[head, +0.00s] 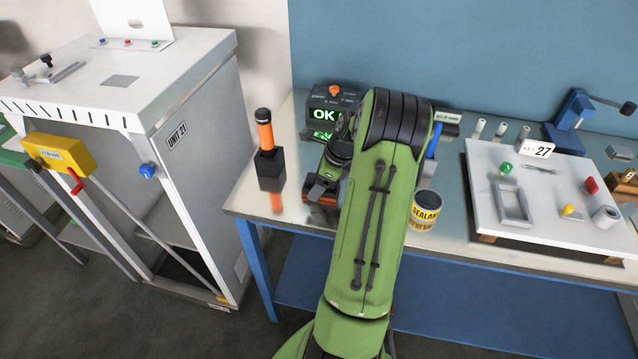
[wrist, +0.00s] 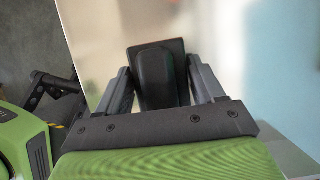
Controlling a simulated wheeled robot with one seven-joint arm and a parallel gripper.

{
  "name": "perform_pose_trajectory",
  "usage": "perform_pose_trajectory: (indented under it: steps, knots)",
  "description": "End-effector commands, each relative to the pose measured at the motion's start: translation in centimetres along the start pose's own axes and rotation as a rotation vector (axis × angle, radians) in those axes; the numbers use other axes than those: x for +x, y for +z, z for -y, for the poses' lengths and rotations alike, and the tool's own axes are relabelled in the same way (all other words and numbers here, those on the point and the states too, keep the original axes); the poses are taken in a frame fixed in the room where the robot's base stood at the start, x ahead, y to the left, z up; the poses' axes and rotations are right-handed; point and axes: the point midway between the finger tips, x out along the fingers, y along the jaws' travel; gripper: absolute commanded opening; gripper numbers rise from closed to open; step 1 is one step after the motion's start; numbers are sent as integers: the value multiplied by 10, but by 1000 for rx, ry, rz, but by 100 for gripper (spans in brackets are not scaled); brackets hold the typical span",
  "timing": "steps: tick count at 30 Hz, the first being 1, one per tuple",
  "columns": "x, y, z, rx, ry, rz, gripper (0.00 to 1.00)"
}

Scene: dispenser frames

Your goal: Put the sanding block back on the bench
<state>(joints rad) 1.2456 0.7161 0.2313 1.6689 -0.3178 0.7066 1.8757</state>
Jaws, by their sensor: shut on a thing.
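The sanding block (wrist: 160,78) is a dark, rounded block between my gripper's two grey fingers in the wrist view. My gripper (head: 321,188) is shut on it, low over the front part of the metal bench (head: 300,219). In the head view, only a dark and reddish-brown patch shows at the fingertips, and my green arm hides much of that area. I cannot tell whether the block touches the bench top.
An orange-and-black bottle in a black holder (head: 271,168) stands left of my gripper. A display box reading OK (head: 326,116) is behind it. A yellow sealant can (head: 424,209) stands right of my arm. A white board with parts (head: 480,190) lies farther right.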

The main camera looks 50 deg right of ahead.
Motion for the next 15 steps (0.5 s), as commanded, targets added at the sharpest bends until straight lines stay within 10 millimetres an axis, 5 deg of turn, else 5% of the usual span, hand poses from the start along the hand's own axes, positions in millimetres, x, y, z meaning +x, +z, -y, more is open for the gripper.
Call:
perform_pose_trajectory:
  steps: [4,5,9,15]
  knots:
    - [2,-1,0,0,0,0,35]
    - [2,-1,0,1,0,0,71]
    - [2,-1,0,1,0,0,92]
    - [2,-1,0,1,0,0,93]
